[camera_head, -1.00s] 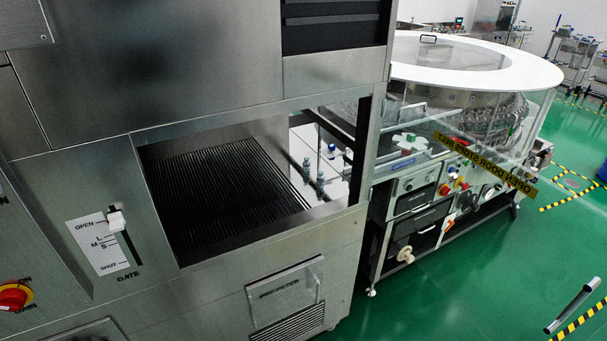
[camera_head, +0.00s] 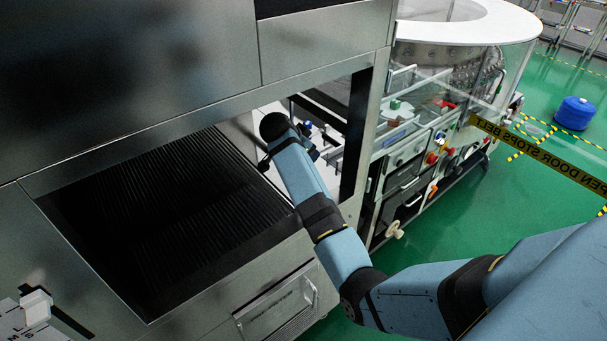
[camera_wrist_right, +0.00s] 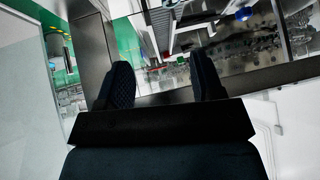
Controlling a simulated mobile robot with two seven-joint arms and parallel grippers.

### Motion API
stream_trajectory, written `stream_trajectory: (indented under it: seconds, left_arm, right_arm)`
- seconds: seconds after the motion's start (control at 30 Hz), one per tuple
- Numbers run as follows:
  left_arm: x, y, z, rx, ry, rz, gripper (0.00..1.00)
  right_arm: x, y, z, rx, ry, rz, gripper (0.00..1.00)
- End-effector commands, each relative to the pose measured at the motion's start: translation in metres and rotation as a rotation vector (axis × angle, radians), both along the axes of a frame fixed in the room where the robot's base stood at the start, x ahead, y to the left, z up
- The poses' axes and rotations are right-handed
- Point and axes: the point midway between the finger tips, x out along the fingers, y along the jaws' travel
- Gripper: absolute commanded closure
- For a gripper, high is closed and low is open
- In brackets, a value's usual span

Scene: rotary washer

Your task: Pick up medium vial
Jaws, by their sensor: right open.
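I cannot clearly make out the medium vial in either view. A small blue item (camera_wrist_right: 243,14) shows at the top of the right wrist view, too small to identify. My right arm reaches from the lower right into the opening of the steel cabinet (camera_head: 330,220) in the head view. Its hand end is at the opening, and the fingers are not clear there. In the right wrist view my right gripper (camera_wrist_right: 162,82) has two dark fingers spread apart with nothing between them. My left gripper is not in view.
A dark ribbed floor (camera_head: 170,200) lies inside the cabinet, left of my arm. A steel frame edge (camera_wrist_right: 240,84) crosses just beyond my fingers in the wrist view. A round white-topped machine (camera_head: 470,30) stands to the right over green floor.

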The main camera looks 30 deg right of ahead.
Motion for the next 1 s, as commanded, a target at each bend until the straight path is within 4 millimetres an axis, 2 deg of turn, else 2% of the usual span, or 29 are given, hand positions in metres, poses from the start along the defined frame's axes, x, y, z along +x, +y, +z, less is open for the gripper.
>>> stream_trajectory:
  seconds: [0.1,0.27,0.6,0.87,1.0]
  left_arm:
    - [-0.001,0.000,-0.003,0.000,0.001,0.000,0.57]
    - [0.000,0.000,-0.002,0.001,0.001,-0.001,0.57]
    - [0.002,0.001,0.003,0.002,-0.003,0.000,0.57]
    - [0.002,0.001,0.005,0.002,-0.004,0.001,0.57]
    - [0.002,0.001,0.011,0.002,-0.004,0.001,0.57]
  right_arm:
    - [0.011,0.023,0.007,0.173,0.117,0.085,0.39]
    - [0.015,0.033,0.005,0.265,0.183,0.148,0.39]
    - [0.022,0.011,-0.052,0.267,0.186,0.150,0.39]
    - [0.024,0.002,-0.070,0.266,0.184,0.150,0.39]
    - [0.027,-0.009,-0.087,0.264,0.187,0.149,0.39]
